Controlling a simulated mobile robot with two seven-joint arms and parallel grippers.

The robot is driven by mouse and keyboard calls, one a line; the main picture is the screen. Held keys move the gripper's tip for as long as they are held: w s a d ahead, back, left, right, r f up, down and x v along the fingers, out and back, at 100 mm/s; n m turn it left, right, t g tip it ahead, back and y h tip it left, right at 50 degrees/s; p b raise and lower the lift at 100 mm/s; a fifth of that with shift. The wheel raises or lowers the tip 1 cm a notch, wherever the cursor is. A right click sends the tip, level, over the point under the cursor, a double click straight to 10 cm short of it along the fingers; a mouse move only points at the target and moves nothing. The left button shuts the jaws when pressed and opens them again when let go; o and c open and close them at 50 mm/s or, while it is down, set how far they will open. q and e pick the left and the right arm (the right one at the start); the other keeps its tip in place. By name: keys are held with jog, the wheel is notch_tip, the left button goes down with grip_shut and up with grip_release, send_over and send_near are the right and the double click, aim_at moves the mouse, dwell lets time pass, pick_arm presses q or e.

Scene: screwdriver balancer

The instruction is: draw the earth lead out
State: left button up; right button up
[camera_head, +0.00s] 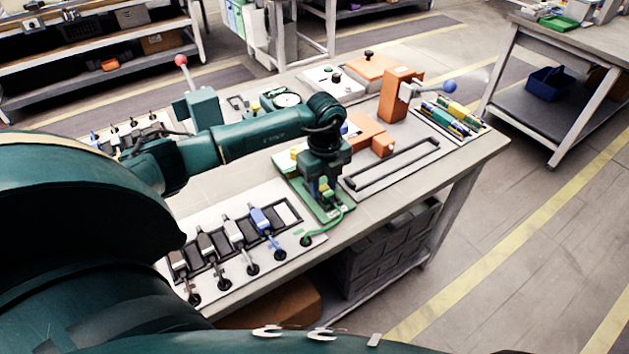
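The earth lead appears to be the thin green cable (340,221). It curves from a dark round base (306,241) at the table's front edge up to the green block (313,196). My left gripper (325,193) points down over this block, right at the lead's upper end. A small yellow-green part shows at the fingers, perhaps the lead's plug. The fingers and plug are small and partly hidden, so I cannot tell whether the fingers are closed on it or whether it sits in a socket. My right gripper is not in view.
A pale rack (223,243) left of the block holds several leads, including a blue plug (262,219); its right end is empty. An orange fixture (398,93) with a blue-knobbed lever stands behind right. A black handle rail (395,165) lies right of the block.

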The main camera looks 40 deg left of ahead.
pick_arm(q)
jog(key=shift+o, duration=1.1)
jog(key=shift+r, duration=0.1)
notch_tip(320, 180, up, 7)
jog(key=p, duration=0.5)
jog(key=shift+p, duration=0.4)
jog(key=shift+o, duration=0.4)
